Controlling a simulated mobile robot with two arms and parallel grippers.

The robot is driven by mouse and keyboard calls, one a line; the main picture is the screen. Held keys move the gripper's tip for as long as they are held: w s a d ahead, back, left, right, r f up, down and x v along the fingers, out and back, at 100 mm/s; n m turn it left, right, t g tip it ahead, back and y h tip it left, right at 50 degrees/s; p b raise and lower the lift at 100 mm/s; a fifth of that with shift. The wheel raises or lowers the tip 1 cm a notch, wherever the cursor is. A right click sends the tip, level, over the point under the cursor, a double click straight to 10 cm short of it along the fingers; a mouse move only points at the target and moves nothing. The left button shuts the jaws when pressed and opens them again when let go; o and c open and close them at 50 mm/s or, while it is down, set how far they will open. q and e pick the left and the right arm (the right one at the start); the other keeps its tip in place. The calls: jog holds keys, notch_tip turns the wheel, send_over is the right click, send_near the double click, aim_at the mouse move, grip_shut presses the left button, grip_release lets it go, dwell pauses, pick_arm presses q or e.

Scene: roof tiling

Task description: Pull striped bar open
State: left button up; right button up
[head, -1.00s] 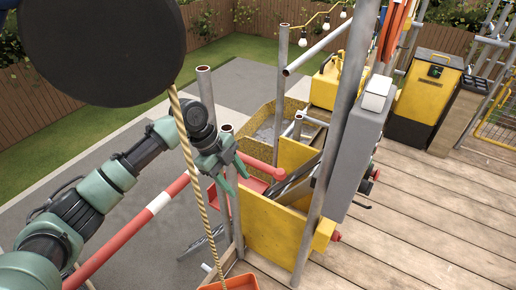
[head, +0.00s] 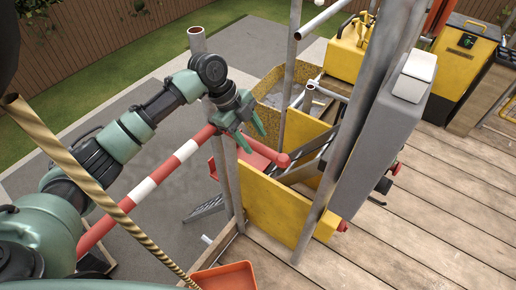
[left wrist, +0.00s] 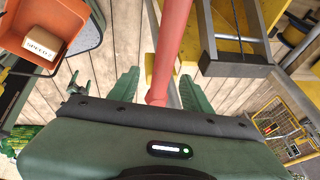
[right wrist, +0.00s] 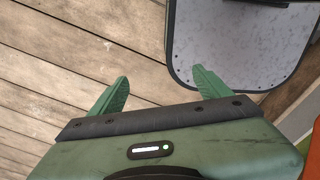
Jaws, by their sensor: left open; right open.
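The red-and-white striped bar (head: 145,187) slants up from lower left to my left gripper in the head view. A red length with a rounded end (head: 283,160) shows just beyond the gripper; whether it is one piece with the bar is hidden. My left gripper (head: 254,140) is open at this upper end. In the left wrist view a red bar (left wrist: 171,50) runs between the open fingers, with gaps on both sides. My right gripper (right wrist: 161,80) is open and empty above the wooden deck and is not seen in the head view.
Scaffold poles (head: 231,185) and a yellow panel (head: 270,205) stand close to the left gripper. A grey box (head: 392,120) is to the right. A rope (head: 75,165) crosses in front. An orange bucket (head: 225,278) is at the bottom. The deck (head: 430,210) at right is clear.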

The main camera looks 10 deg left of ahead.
aim_at(258, 145)
pick_arm(q)
jog(key=x, duration=0.1)
jog(key=b+x, duration=0.1)
jog(key=x, duration=0.1)
jog(key=shift+w+a+f+b, duration=0.1)
jog(key=shift+w+f+b, duration=0.2)
jog(key=shift+f, duration=0.1)
jog(key=shift+s, duration=0.1)
jog(key=c, duration=1.1)
grip_shut()
pick_arm(e)
jog(key=w+f, duration=0.2)
jog(key=shift+f, duration=0.35)
jog(key=shift+w+a, duration=0.15)
jog(key=shift+w, duration=0.2)
